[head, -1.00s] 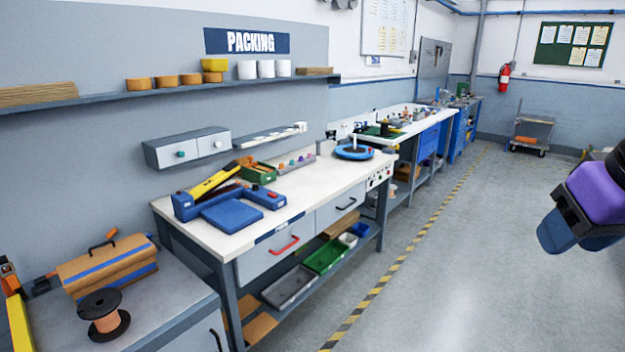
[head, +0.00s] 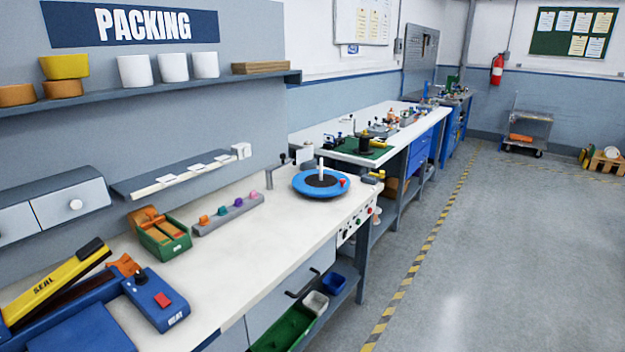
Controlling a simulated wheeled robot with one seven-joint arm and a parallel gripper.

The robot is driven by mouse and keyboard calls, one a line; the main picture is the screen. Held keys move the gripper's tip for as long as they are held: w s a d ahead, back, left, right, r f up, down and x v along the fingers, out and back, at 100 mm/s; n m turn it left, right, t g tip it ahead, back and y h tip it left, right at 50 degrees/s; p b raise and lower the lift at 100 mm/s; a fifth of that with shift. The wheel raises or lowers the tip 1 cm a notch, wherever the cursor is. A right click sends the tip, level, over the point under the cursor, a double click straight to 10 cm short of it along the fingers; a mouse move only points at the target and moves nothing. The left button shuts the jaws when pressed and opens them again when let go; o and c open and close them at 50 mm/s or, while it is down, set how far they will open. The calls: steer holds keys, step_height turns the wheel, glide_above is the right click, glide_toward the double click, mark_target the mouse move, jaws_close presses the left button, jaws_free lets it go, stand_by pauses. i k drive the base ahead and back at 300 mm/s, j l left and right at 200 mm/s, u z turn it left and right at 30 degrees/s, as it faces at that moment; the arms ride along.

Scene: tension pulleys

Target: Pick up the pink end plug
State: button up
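A grey rack (head: 228,216) lies on the white packing bench and holds a row of small coloured plugs. They look orange (head: 204,221), teal (head: 222,211), purple (head: 238,202) and, at the far right end, pinkish (head: 253,195). The pinkish one is probably the pink end plug, but it is too small to be sure of its colour. My gripper is not in view.
The white bench (head: 250,240) has clear room in front of the rack. A green box with an orange top (head: 160,235) stands left of the rack, and a blue round turntable (head: 320,184) right of it. A yellow-and-blue sealer (head: 60,285) fills the near left. Open floor (head: 490,260) lies to the right.

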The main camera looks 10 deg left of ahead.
mark_target(253, 194)
steer(key=i+z, duration=0.2)
steer(key=i, duration=1)
steer(key=i+u, duration=0.3)
steer(key=u, duration=0.15)
steer(key=i+l+u, duration=0.15)
steer(key=i+u, duration=0.15)
steer(key=u, duration=0.15)
steer(key=i+u, duration=0.15)
steer(key=u, duration=0.25)
steer(key=i+u, duration=0.15)
steer(key=u, duration=0.3)
steer(key=i+u, duration=0.15)
steer(key=u, duration=0.25)
steer(key=i+l+u, duration=0.15)
steer(key=u, duration=0.25)
steer(key=i+l+u, duration=0.1)
steer(key=u, duration=0.3)
